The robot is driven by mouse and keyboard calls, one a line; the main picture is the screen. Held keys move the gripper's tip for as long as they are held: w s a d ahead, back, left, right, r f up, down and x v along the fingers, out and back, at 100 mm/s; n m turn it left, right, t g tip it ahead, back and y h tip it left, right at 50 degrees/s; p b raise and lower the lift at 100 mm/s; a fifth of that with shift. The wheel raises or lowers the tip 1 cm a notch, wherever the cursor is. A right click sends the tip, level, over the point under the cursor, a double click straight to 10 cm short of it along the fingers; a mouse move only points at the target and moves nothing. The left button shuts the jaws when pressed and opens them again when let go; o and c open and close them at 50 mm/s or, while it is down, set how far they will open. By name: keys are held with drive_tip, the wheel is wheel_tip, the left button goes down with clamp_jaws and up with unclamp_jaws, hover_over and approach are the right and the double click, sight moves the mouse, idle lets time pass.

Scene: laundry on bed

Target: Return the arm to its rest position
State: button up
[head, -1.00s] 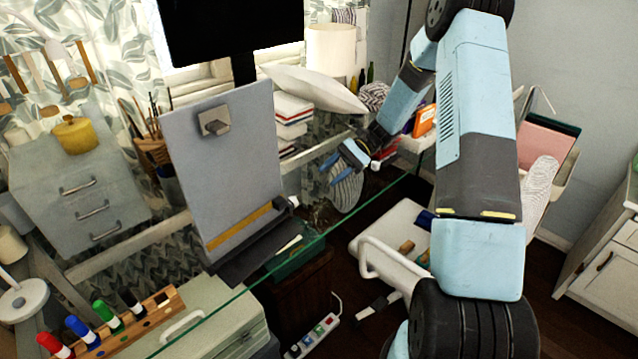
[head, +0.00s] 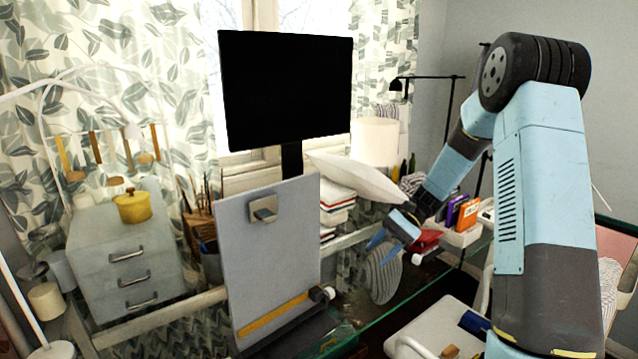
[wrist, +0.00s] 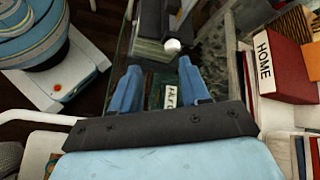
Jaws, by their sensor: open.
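My gripper (head: 391,231) is at the end of my blue and grey arm, which reaches from the right side of the head view down toward the glass desk. Its two blue fingers are apart and hold nothing. In the head view the fingers are just above a grey striped round object (head: 383,274), and I cannot tell whether they touch it. In the wrist view the open fingers (wrist: 157,86) point over the glass desk's edge, with a small white label and dark items between and beyond them.
A grey upright panel (head: 270,250) and a black monitor (head: 287,92) stand left of my gripper. A white pillow (head: 357,177), books (head: 463,212) and a lamp (head: 375,141) are behind it. A white chair (head: 436,325) is below. A red HOME box (wrist: 280,66) is at right in the wrist view.

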drive_tip(key=s+d+r+n+t+h, duration=0.2)
drive_tip(key=s+r+t+h, duration=0.3)
drive_tip(key=s+r, duration=0.6)
drive_tip(key=s+d+r+n+t+h, duration=0.3)
drive_tip(key=s+r, duration=0.8)
drive_tip(key=s, duration=0.6)
drive_tip(key=n+t+h, duration=0.1)
drive_tip(key=t, duration=0.1)
drive_tip(key=shift+d+t+h, duration=0.2)
drive_tip(key=shift+t+h, duration=0.2)
